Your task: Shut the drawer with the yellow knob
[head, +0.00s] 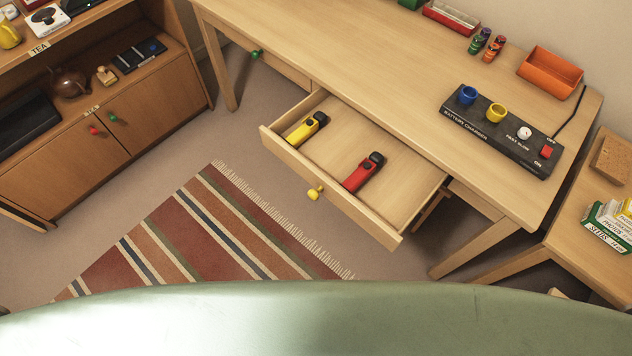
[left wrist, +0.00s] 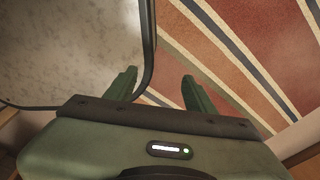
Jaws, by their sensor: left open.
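The drawer with the yellow knob (head: 315,193) is pulled out from the desk (head: 400,90). Its front panel (head: 345,204) faces the rug. Inside the drawer lie a yellow tool-like item (head: 306,129) with a black end and a red one (head: 362,172) with a black end, apart from each other. My left gripper (left wrist: 161,82) shows only in the left wrist view, with its two green fingers apart and nothing between them. The drawer is not in that view. My right gripper is not in view.
A striped rug (head: 200,240) lies before the drawer. Another desk drawer with a green knob (head: 256,54) looks shut. A battery charger (head: 495,130) and an orange tray (head: 550,74) are on the desk. A cabinet (head: 150,115) stands left, a side table (head: 570,235) right.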

